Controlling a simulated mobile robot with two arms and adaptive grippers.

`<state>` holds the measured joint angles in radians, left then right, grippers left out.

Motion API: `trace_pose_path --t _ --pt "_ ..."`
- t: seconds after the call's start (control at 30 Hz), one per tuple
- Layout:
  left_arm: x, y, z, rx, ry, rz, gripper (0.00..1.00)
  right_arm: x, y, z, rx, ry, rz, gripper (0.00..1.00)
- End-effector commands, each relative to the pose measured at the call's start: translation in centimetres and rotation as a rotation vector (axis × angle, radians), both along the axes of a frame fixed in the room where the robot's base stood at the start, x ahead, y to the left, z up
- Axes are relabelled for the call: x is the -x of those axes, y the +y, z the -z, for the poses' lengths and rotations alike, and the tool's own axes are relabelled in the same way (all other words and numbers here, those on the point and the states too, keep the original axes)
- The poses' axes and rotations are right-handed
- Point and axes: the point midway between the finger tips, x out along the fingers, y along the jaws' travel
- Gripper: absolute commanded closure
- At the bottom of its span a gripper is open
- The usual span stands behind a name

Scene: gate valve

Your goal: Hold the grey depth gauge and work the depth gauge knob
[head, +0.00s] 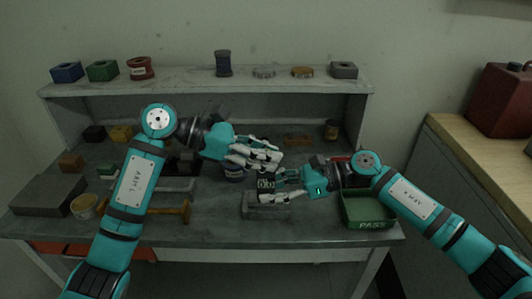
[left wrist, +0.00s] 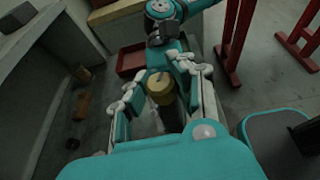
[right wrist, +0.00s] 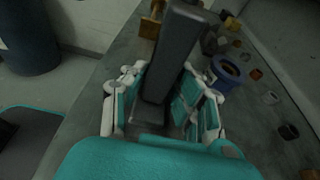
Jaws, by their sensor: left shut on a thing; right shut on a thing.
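The grey depth gauge (right wrist: 178,45) is a long dark grey block between the fingers of my right gripper (right wrist: 165,100) in the right wrist view. In the head view its dark face with pale marks (head: 266,183) shows at the fingertips of my right gripper (head: 280,184), above the bench. My left gripper (head: 262,157) is just above and behind it. In the left wrist view a brass-yellow round knob (left wrist: 160,86) sits between the fingers of my left gripper (left wrist: 165,92), which is shut on it. The knob is hidden by fingers in the head view.
A green PASS tray (head: 369,211) stands at the bench's right front. A grey block (head: 266,211) lies below the grippers. A blue-rimmed tub (right wrist: 227,72) stands near my right gripper.

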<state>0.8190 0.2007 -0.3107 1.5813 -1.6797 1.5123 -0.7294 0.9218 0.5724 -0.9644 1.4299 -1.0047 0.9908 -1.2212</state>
Motion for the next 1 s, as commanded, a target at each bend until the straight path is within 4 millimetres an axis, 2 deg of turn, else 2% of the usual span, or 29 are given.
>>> trace_pose_path --t 0.4,0.8,0.83,1.0 --pt "0.03 0.11 0.11 -0.007 -0.005 -0.362 1.0 0.01 -0.01 0.01 0.0 0.0 0.0 0.9" --pt "-0.04 0.08 0.05 -0.003 -0.002 -0.398 1.0 -0.01 -0.04 -0.01 0.0 0.0 0.0 0.9" --pt "-0.04 0.08 0.05 -0.003 -0.002 -0.398 0.75 -0.02 -0.04 -0.01 0.0 0.0 0.0 0.9" --pt "-0.02 0.06 0.05 -0.003 -0.002 -0.396 0.53 -0.02 -0.04 -0.02 0.0 0.0 0.0 0.9"
